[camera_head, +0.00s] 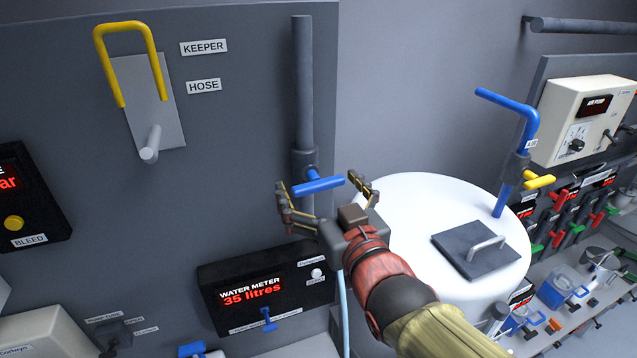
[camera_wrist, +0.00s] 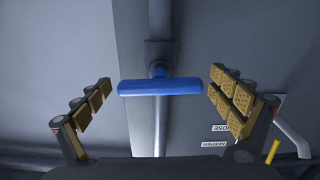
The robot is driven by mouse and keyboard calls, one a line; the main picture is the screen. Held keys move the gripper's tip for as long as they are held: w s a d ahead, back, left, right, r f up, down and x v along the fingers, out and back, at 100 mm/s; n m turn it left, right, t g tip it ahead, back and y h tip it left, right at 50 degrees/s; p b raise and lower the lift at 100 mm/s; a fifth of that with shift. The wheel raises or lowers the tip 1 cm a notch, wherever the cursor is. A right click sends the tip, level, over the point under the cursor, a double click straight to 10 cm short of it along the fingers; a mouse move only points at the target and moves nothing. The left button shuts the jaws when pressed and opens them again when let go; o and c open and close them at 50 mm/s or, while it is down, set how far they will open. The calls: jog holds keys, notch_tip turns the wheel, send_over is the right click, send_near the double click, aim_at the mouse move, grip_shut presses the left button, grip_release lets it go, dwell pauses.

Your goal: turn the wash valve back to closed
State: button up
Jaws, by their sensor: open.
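A blue T-handle valve (camera_head: 322,185) sits on a grey vertical pipe (camera_head: 303,90) on the dark panel. I see no label on the valve itself. Its bar lies roughly crosswise to the pipe. In the wrist view the blue handle (camera_wrist: 162,87) runs level across the middle, in front of the pipe. My gripper (camera_head: 319,190) is open, with one finger on each side of the handle. In the wrist view the gripper (camera_wrist: 159,92) shows a gap between each finger pad and the handle's ends; the right pad is closer. The fingers hold nothing.
Below is a water meter box (camera_head: 258,292) reading 35 litres. A white tank (camera_head: 420,195) with a dark square lid stands right of my gripper, close to my wrist. A yellow hook (camera_head: 127,35) and a grey peg (camera_head: 150,145) stick out at upper left.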

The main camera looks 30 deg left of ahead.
jog(key=c, duration=0.3)
jog(key=c, duration=0.8)
jog(key=shift+c, duration=0.3)
jog(key=shift+m+b, duration=0.3)
jog(key=shift+b, duration=0.85)
jog(key=o, duration=1)
jog(key=shift+o, duration=0.8)
